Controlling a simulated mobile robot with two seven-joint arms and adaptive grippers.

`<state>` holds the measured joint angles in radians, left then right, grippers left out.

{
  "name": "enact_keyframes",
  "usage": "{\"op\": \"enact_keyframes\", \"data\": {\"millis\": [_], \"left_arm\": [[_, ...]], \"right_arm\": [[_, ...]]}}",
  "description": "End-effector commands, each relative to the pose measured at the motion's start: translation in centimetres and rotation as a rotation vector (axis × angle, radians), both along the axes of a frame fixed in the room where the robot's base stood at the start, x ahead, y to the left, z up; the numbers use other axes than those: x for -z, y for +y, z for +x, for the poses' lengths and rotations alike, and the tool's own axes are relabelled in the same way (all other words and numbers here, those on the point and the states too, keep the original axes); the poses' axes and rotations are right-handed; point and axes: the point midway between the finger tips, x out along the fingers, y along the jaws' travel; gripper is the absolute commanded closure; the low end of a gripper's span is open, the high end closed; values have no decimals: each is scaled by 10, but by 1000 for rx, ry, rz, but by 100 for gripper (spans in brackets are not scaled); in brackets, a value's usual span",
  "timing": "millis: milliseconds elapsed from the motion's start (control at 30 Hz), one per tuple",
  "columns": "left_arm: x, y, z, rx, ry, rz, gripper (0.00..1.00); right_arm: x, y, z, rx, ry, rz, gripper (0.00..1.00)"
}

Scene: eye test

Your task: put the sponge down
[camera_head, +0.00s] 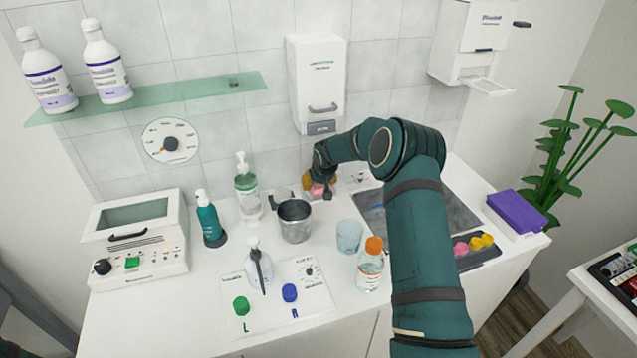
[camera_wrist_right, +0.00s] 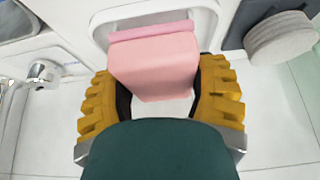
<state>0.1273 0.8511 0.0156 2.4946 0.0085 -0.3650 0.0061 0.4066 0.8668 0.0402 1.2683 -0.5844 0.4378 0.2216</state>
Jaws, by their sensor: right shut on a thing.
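The pink sponge (camera_head: 317,190) is at the back of the white counter, near the tiled wall. My right gripper (camera_head: 320,185) is shut on it, with a yellow ribbed finger on each side. In the right wrist view, the block-shaped sponge (camera_wrist_right: 155,70) sits between the two yellow fingers of my right gripper (camera_wrist_right: 157,78). A white part with a rounded recess (camera_wrist_right: 207,30) shows behind the sponge. I cannot tell whether the sponge touches it. My left gripper is not in view.
A metal cup (camera_head: 295,228), a pump bottle (camera_head: 247,195), a clear glass (camera_head: 349,237) and an orange-capped bottle (camera_head: 370,270) stand near the gripper. My right arm crosses over the sink (camera_head: 452,207). A wall dispenser (camera_head: 317,80) hangs above.

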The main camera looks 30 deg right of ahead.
Motion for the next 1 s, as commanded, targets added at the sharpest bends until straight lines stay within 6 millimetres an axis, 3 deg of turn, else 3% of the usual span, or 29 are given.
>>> {"op": "enact_keyframes", "data": {"millis": [367,400,467,800,1000], "left_arm": [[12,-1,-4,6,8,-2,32],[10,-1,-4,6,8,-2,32],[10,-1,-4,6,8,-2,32],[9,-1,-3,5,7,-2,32],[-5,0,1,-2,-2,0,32]], "right_arm": [[12,0,0,-2,0,-1,71],[11,0,0,-2,1,-1,22],[10,0,0,-1,1,0,4],[9,0,0,-1,1,0,4],[-6,0,-1,1,0,0,4]]}}
